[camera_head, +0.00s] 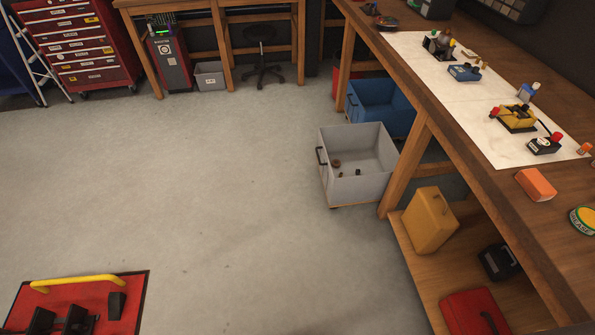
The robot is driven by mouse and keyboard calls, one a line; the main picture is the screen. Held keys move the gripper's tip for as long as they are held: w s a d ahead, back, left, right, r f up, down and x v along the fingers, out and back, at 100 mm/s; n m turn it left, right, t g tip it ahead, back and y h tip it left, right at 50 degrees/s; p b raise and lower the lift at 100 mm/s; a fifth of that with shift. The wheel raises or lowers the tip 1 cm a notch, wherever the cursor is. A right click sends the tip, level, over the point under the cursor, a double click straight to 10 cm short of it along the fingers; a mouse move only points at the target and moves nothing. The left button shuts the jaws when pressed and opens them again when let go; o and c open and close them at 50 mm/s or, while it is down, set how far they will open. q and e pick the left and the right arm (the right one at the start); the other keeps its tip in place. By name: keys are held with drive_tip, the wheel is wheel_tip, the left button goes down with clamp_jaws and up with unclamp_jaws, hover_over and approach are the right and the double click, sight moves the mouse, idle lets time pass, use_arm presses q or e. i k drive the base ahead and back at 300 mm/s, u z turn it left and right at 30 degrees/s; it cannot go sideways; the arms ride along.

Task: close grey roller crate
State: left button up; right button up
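The grey roller crate (345,189) stands on the floor at the centre right, in front of the wooden workbench. Its top is open, and a few small dark items lie on its bottom. A black handle shows on its left side. It has a thin wooden base. It stands out from under the bench, with its right side near a bench leg. Neither of my grippers is in view.
A blue crate (385,120) stands just behind the grey one, partly under the workbench (445,122). A yellow case (430,219) sits on the lower shelf. A red platform with a yellow bar (78,283) is at the bottom left. The floor left of the crate is clear.

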sight(367, 147)
drive_tip(key=z, duration=0.35)
drive_tip(key=i, duration=1.8)
drive_tip(key=z, duration=0.3)
drive_tip(key=i, duration=0.55)
drive_tip(key=z, duration=0.4)
